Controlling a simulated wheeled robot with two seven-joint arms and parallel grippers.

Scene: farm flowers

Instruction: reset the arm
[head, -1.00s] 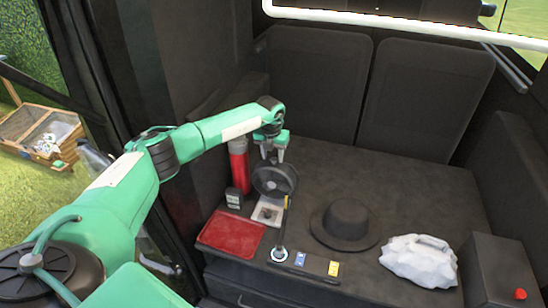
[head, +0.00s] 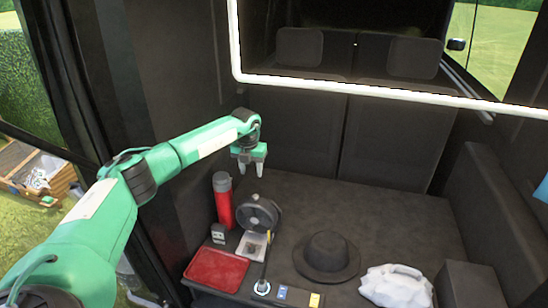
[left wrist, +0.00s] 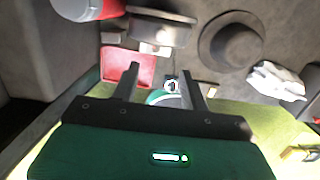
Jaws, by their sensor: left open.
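My left arm (head: 160,165) reaches in from the left in the head view. My left gripper (head: 252,172) hangs open and empty, pointing down, above and behind the red cylinder and the black fan. In the left wrist view its two fingers (left wrist: 157,85) stand apart with nothing between them. My right gripper is not in view.
On the dark surface stand a red cylinder (head: 223,202), a black fan (head: 260,215), a red tray (head: 215,270), a black hat (head: 326,257) and a white lumpy object (head: 396,286). A white rail (head: 400,95) crosses above. The back of the surface is clear.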

